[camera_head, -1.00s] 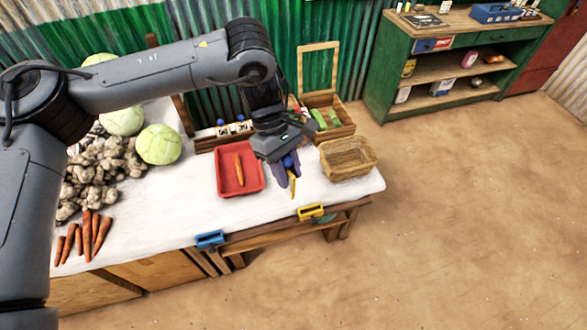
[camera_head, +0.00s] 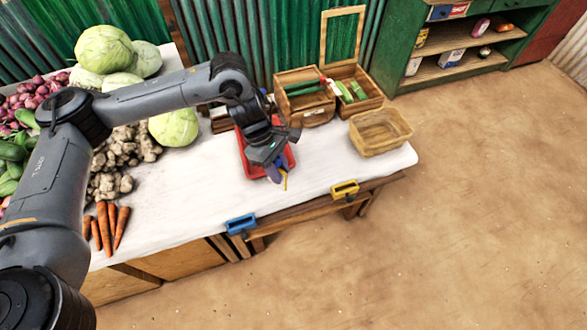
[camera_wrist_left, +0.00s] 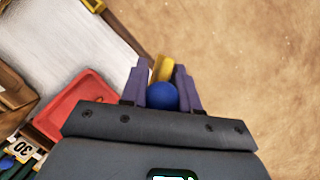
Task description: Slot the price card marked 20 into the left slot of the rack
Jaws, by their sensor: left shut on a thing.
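My left gripper (camera_head: 279,178) is shut on a thin yellow piece with a blue ball, over the front of the table by the red tray. In the left wrist view the yellow piece (camera_wrist_left: 161,68) and blue ball (camera_wrist_left: 161,96) sit between the purple fingers. No number can be read on it, so I cannot tell whether it is the card marked 20. A white card marked 30 (camera_wrist_left: 21,150) stands at the lower left of the wrist view. The wooden rack (camera_head: 221,124) is mostly hidden behind my left arm; its slots cannot be made out.
The red tray (camera_head: 290,157) lies partly under my gripper. A wicker basket (camera_head: 380,133) and wooden crates (camera_head: 305,112) stand to the right. A blue holder (camera_head: 241,224) and a yellow holder (camera_head: 344,189) are on the front edge. White cloth before the basket is clear.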

